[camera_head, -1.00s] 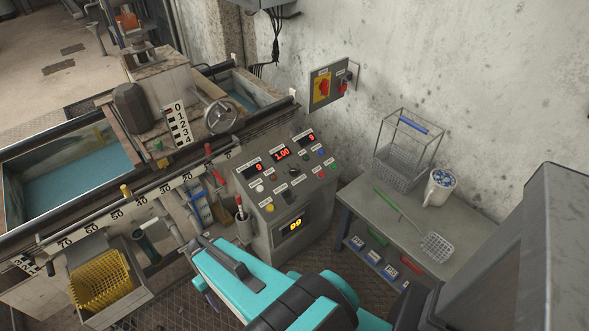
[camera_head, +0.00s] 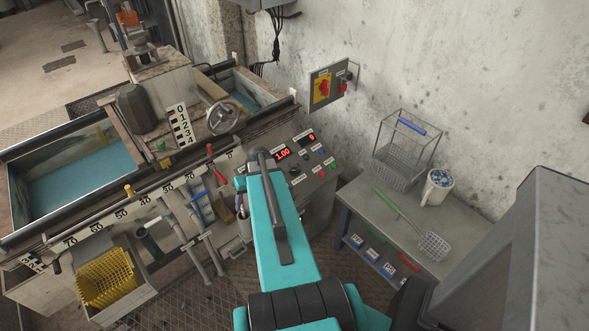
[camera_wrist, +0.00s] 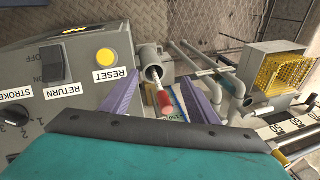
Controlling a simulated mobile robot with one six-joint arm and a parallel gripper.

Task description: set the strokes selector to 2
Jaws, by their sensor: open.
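In the head view my arm covers part of the panel (camera_head: 321,189), and I cannot pick out the selector there.
A yellow basket (camera_head: 106,284) stands at the lower left. A side table (camera_head: 385,212) to the right bears a wire basket (camera_head: 398,172), a mug (camera_head: 437,188) and a green-handled strainer (camera_head: 433,245).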

